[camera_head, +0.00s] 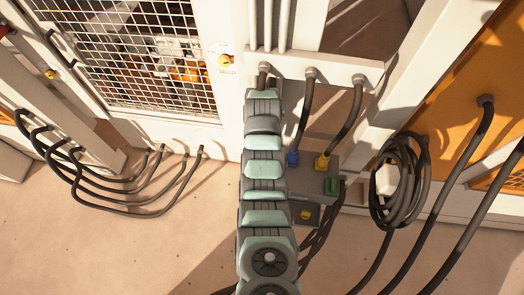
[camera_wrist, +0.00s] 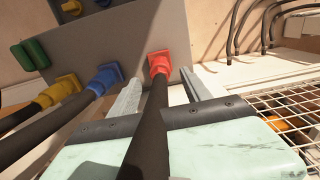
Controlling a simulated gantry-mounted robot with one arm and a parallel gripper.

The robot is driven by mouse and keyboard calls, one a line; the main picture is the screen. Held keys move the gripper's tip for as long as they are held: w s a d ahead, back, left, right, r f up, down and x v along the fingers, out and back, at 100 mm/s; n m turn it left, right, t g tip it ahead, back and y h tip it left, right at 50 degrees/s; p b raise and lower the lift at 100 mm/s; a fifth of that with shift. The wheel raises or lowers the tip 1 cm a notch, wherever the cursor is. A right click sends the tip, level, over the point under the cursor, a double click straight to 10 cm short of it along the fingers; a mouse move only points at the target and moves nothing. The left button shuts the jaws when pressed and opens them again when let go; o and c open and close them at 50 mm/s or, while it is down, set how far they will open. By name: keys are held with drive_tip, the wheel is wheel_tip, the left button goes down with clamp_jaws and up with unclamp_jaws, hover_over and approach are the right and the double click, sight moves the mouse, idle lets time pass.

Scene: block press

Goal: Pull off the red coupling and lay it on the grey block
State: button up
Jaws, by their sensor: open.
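The red coupling (camera_wrist: 160,64) sits on the edge of the grey block (camera_wrist: 118,42) in the wrist view, with a thick black cable running from it towards the camera. My gripper (camera_wrist: 160,79) is open, with one finger on each side of the cable just short of the coupling. I cannot tell whether either finger touches it. In the head view the grey block (camera_head: 308,181) stands near the white frame, to the right of my arm. My arm hides the red coupling and the gripper there.
A blue coupling (camera_wrist: 105,77) and a yellow coupling (camera_wrist: 65,91) with cables sit left of the red one; green parts (camera_wrist: 30,55) lie beyond. A coiled cable (camera_head: 400,180) hangs right of the block. A mesh panel (camera_head: 140,55) stands at left.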

wheel_tip(320, 180, down, 7)
drive_tip(key=b, duration=0.3)
drive_tip(key=shift+r+b, duration=0.1)
drive_tip(key=shift+b, duration=0.25)
idle(0.9)
clamp_jaws()
idle(0.4)
drive_tip(key=shift+r, duration=0.3)
drive_tip(key=shift+r+p, duration=1.55)
drive_tip(key=shift+r, duration=1.25)
